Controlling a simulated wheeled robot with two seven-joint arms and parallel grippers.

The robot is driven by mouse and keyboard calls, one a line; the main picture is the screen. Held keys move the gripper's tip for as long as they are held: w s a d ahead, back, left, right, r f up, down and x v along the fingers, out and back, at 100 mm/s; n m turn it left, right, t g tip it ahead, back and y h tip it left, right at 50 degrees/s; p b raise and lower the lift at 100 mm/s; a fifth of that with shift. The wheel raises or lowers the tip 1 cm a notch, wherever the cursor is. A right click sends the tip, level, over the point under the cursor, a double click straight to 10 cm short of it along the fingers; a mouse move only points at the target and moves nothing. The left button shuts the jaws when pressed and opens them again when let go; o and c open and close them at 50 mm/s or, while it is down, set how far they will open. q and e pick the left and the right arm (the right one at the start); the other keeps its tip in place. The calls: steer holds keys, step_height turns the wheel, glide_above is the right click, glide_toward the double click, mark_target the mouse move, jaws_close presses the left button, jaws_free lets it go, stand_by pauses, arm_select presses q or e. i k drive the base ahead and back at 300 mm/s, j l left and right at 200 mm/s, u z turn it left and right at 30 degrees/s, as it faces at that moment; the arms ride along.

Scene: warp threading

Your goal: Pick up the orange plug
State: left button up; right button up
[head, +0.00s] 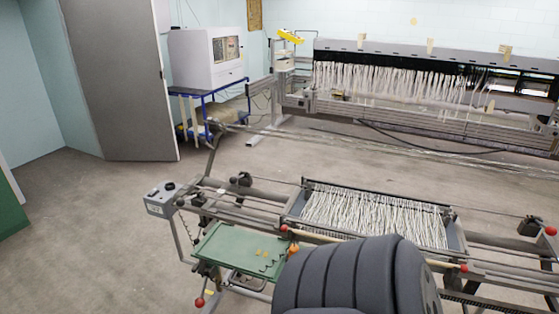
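A dark ribbed rounded form (350,275), perhaps a chair back, blocks the lower middle. A loom frame with white threads (375,215) stands behind it. Open floor (100,235) lies at left.

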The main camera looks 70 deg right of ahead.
mark_target(292, 250)
steer(key=z, duration=2.25)
